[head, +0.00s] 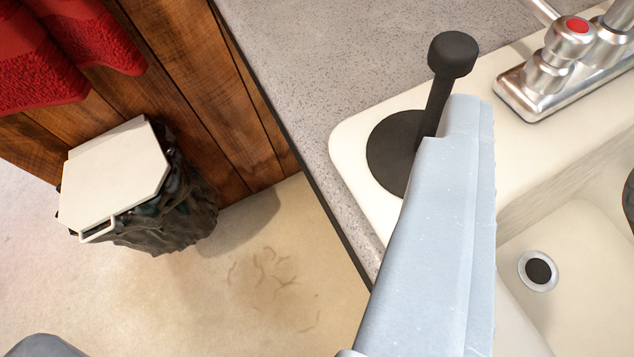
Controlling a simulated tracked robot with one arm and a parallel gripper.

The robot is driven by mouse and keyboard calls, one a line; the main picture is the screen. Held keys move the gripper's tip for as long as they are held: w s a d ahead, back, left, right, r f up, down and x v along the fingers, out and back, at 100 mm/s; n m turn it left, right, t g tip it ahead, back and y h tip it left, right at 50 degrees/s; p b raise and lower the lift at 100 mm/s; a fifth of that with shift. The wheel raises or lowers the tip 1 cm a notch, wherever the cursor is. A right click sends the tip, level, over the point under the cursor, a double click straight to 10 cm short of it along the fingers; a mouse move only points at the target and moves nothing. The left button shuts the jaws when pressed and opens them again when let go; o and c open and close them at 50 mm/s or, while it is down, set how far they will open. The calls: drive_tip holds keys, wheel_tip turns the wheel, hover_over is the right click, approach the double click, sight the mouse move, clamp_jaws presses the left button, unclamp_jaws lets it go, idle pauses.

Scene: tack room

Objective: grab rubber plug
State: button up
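The rubber plug is a black flat disc (388,150) with an upright stem and a round knob (453,54). It stands on the cream sink's corner ledge (348,128) at the upper middle. My gripper (450,122), pale blue-grey, reaches up from the bottom of the picture. Its tip overlaps the lower part of the stem and the right side of the disc. The fingers line up almost one behind the other, so I cannot tell whether they are apart or closed on the stem.
A metal tap (568,58) with a red-marked handle stands at the upper right. The basin with its drain (538,270) lies at the lower right. Grey speckled counter (330,45) surrounds the sink. A lidded bin (112,175) stands on the floor by a wooden wall, below red towels (45,60).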

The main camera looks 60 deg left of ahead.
sight(444, 86)
drive_tip(key=shift+y, duration=0.4)
drive_tip(key=shift+w+a+f, duration=1.15)
drive_tip(key=shift+w+f, duration=0.15)
drive_tip(key=shift+w, duration=0.25)
drive_tip(key=shift+w+a+f, duration=1.15)
drive_tip(key=shift+w+f, duration=0.15)
drive_tip(key=shift+w, duration=0.25)
drive_tip(key=shift+w+a+f, duration=1.15)
drive_tip(key=shift+w+f, duration=0.15)
drive_tip(key=shift+w, duration=0.25)
drive_tip(key=shift+w+a+f, duration=0.1)
drive_tip(key=shift+w+a, duration=0.15)
drive_tip(key=shift+w, duration=0.25)
clamp_jaws()
